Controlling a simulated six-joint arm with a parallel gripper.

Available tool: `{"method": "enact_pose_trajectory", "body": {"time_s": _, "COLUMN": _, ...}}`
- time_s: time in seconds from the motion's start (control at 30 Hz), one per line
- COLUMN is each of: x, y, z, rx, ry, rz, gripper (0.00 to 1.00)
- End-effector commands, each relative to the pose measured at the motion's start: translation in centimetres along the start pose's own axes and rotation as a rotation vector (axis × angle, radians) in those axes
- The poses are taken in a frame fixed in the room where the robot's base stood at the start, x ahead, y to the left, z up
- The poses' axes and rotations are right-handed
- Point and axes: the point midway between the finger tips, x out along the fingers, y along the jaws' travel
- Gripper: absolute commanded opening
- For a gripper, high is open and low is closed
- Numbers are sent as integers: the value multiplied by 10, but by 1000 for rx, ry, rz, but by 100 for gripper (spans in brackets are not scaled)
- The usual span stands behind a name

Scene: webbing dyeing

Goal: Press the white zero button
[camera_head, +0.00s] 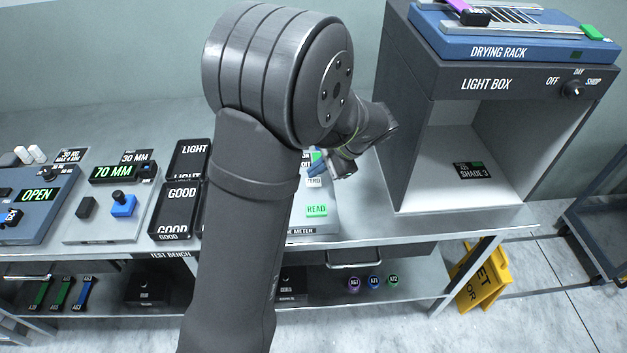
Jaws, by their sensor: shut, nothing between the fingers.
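The meter (325,233) is a pale panel on the bench, partly hidden behind my arm. A small white button (314,182) with dark lettering that looks like ZERO shows on it, just right of my arm. A green READ button (316,210) sits nearer the front of the same panel. My gripper (326,172) is shut and empty over the back part of the meter, close beside the white button. The view is too small to tell whether the fingers touch anything. The meter's left side and part of its label are hidden.
The grey light box (438,80) stands right of the meter, with a drying rack (490,50) on top and a SHADE 3 card (472,170) inside. Black LIGHT (190,160) and GOOD (178,208) trays lie left of my arm. A yellow floor sign (487,275) stands below.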

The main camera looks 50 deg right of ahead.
Motion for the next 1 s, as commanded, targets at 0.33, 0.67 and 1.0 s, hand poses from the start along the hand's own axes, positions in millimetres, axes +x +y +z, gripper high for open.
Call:
{"method": "enact_pose_trajectory", "body": {"time_s": 0.33, "x": 2, "y": 1, "z": -1, "rx": 0, "ry": 0, "rz": 0, "gripper": 0}}
{"method": "enact_pose_trajectory", "body": {"time_s": 0.67, "x": 7, "y": 4, "z": -4, "rx": 0, "ry": 0, "rz": 0, "gripper": 0}}
{"method": "enact_pose_trajectory", "body": {"time_s": 1.0, "x": 8, "y": 4, "z": -4, "rx": 0, "ry": 0, "rz": 0, "gripper": 0}}
